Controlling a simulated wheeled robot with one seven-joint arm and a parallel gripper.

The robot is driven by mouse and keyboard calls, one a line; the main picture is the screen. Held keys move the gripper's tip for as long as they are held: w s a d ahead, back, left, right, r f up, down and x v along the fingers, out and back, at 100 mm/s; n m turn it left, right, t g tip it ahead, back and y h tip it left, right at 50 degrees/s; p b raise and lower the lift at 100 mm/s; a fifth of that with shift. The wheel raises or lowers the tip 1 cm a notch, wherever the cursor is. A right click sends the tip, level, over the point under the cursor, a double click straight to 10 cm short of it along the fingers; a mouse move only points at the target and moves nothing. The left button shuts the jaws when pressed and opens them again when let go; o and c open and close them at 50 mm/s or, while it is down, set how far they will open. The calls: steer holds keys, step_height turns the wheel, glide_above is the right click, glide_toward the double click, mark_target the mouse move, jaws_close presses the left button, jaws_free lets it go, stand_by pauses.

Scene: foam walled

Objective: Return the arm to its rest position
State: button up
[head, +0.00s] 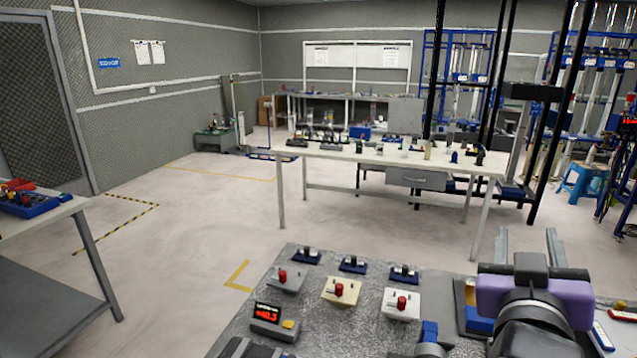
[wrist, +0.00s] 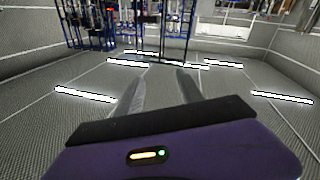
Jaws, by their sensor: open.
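My gripper (head: 527,243) is at the lower right of the head view, above the right part of the near grey table (head: 228,328). Its two fingers are spread apart with nothing between them.
The near table holds red-knobbed blocks (head: 342,290), small blue-based items (head: 352,264) and a red-lit display box (head: 275,321). A blue-and-yellow container (head: 468,318) lies beside my gripper. A side table (head: 45,217) stands left, a long white table (head: 345,153) beyond. Floor between is clear.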

steer(key=s+a+r+n+t+y, duration=0.3)
steer(key=a+r+n+t+y, duration=0.15)
steer(key=a+n+t, duration=0.2)
steer(key=s+a+f+n+y, duration=0.4)
steer(key=s+f+n+y, duration=0.1)
steer(key=f+y, duration=0.35)
steer(key=s+f+m+g+h, duration=0.1)
steer(key=s+f+m+g, duration=0.3)
steer(key=s+f, duration=0.7)
steer(key=s+d+f+m+g+h, duration=0.1)
steer(key=s+f+m+g, duration=0.3)
steer(key=s+f, duration=0.8)
steer(key=s+h, duration=0.1)
steer(key=s, duration=0.5)
steer(key=shift+d+f, duration=0.15)
steer(key=shift+d, duration=0.15)
